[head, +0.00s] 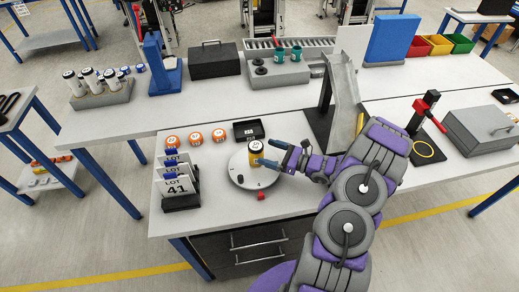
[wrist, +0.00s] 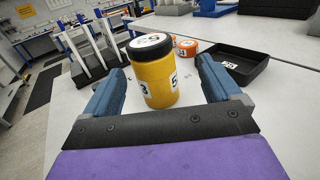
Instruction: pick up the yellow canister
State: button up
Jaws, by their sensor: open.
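The yellow canister (head: 256,152) has a dark lid with a white label on top and stands upright on a round grey turntable (head: 243,178) on the near table. In the wrist view the canister (wrist: 156,82) shows black numbers on white labels on its side. My gripper (head: 269,153) reaches in from the right at the canister. Its blue fingers (wrist: 157,90) are open, one on each side of the canister, with visible gaps. I cannot tell whether the head view's near finger touches it.
Lot cards in a black holder (head: 182,201) stand left of the turntable. Several orange-capped items (head: 195,139) and a black tray (head: 249,131) lie behind it. A grey chute (head: 342,92) stands behind my arm. A small red piece (head: 261,196) sits at the turntable's front edge.

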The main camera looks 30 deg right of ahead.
aim_at(252, 144)
jog(key=a, duration=0.1)
jog(key=w+a, duration=0.1)
jog(key=a, duration=0.1)
jog(key=w+a, duration=0.1)
jog(key=shift+a, duration=0.25)
jog(key=w, duration=0.2)
jog(key=shift+w+a+f+b, duration=0.15)
jog(key=shift+w+a+b, duration=0.15)
jog(key=shift+a+b, duration=0.1)
jog(key=shift+w+d, duration=0.25)
jog(key=shift+d, duration=0.3)
jog(key=shift+a, duration=1.1)
jog(key=c, duration=0.5)
jog(key=shift+d, duration=0.85)
jog(key=c, duration=0.7)
jog(key=shift+a, duration=0.4)
jog(key=shift+c, duration=0.4)
jog(key=shift+a+r, duration=0.15)
jog(key=shift+r, duration=0.35)
jog(key=r, duration=0.3)
jog(key=shift+s+d+p, duration=0.1)
jog(key=shift+d+p, duration=0.25)
jog(key=s+d+r+p, duration=0.1)
jog(key=s+d, duration=0.2)
jog(key=s, duration=1.2)
jog(key=shift+s+d, duration=0.15)
jog(key=shift+d, duration=0.25)
